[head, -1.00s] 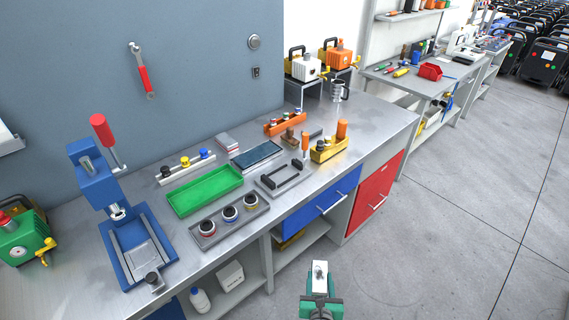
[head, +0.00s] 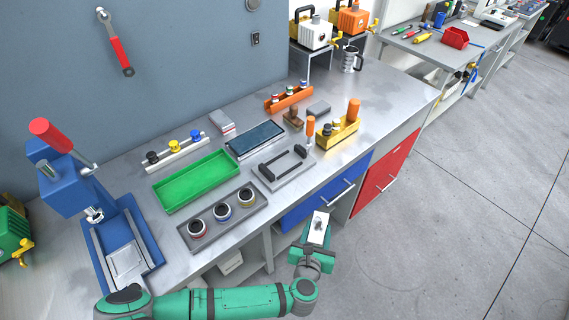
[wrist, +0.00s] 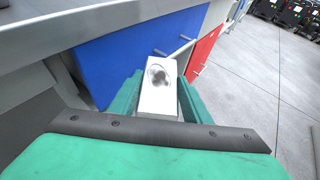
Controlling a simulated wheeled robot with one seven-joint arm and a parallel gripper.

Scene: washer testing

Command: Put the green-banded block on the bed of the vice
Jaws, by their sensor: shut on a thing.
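My gripper (head: 316,240) is shut on a pale block (head: 318,226) with a dark round mark on its end, in front of the bench and off its edge. In the wrist view the block (wrist: 158,88) sits between the green fingers; no green band shows on the part I can see. A grey plate with two dark upright bars (head: 284,168), which looks like the vice, lies near the bench's front edge, up and left of my gripper. Its bed appears empty. A blue press-like machine with a red lever (head: 68,182) stands at the left end.
On the bench (head: 390,95) are a green tray (head: 197,180), a grey tray with several round parts (head: 190,233), a dark-topped flat box (head: 256,138) and a yellow holder with orange-handled tools (head: 338,132). Blue (head: 300,213) and red (head: 372,188) drawer fronts are below. The floor at right is clear.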

